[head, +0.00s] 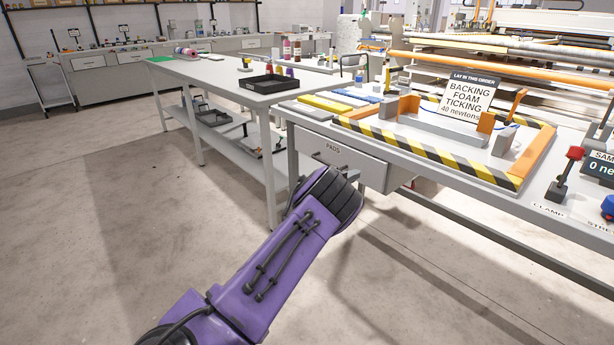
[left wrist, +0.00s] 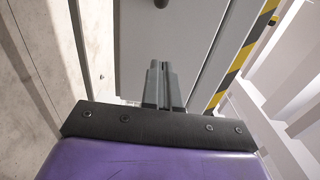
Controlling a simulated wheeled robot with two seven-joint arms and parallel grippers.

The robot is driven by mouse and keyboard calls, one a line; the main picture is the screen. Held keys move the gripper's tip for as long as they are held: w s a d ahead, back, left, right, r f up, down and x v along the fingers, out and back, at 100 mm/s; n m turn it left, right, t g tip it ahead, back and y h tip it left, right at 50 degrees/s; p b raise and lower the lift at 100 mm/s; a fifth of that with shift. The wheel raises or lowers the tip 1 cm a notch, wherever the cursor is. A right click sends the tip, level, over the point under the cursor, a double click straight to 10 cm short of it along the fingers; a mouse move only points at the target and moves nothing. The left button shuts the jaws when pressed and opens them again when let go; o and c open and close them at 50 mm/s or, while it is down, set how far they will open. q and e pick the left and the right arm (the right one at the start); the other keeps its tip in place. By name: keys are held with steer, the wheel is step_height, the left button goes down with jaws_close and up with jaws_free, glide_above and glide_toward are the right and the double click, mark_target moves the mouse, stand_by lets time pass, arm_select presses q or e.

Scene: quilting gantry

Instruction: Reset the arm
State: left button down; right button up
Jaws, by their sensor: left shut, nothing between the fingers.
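My left arm (head: 265,255), purple with dark joints, reaches up from the bottom of the head view toward the front of the right-hand workbench. Its fingers are hidden in the head view. In the left wrist view my left gripper (left wrist: 161,68) is shut, its two grey fingers together with nothing between them. Behind the fingers is a grey drawer front (left wrist: 132,40) with a dark handle (left wrist: 162,3) at the top edge. I cannot tell how far the fingertips are from it. My right gripper is in neither view.
The workbench drawer marked PADS (head: 345,160) faces my left arm. A black-and-yellow striped border (head: 430,150) and a "Backing foam ticking" sign (head: 469,96) are on that bench. A grey table (head: 205,72) with a black tray (head: 269,82) stands left. The floor (head: 110,230) at left is clear.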

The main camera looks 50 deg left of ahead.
arm_select(q)
steer(key=s+d, duration=0.1)
steer(key=s, duration=1.1)
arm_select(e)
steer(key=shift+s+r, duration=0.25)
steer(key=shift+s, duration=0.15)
